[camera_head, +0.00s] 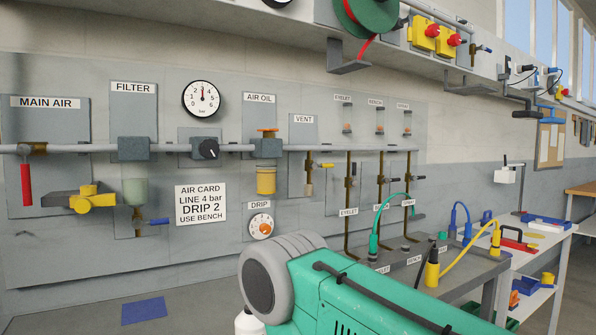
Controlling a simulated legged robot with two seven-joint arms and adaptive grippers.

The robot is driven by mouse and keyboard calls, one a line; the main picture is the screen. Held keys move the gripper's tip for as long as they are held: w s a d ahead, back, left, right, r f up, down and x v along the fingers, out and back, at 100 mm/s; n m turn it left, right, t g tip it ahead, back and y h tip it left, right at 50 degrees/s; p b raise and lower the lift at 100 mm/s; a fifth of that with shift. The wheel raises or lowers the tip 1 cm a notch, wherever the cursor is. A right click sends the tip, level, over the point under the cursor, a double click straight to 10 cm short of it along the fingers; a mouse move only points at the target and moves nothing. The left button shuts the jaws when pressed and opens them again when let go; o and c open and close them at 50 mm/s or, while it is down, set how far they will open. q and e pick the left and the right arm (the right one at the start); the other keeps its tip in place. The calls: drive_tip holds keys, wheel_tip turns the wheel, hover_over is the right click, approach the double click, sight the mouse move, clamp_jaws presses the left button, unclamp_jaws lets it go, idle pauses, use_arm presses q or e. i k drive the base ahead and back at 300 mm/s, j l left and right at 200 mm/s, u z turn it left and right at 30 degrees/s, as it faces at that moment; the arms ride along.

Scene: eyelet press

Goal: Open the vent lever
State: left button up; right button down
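The VENT label (303,119) is on a grey panel of the wall. Below it a small brass valve (309,172) hangs from the horizontal grey air pipe (225,148). A small yellow vent lever (326,165) sticks out to the right from this valve, roughly level. Neither of my grippers is in view, and nothing touches the lever.
The red main air handle (26,184) hangs down at the far left. A large green and grey body (340,292) fills the lower foreground. A bench (455,272) with hoses stands right.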

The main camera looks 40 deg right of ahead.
sight(314, 166)
drive_tip(key=l+u, duration=0.1)
drive_tip(key=l, duration=2.05)
drive_tip(key=k+u, duration=0.05)
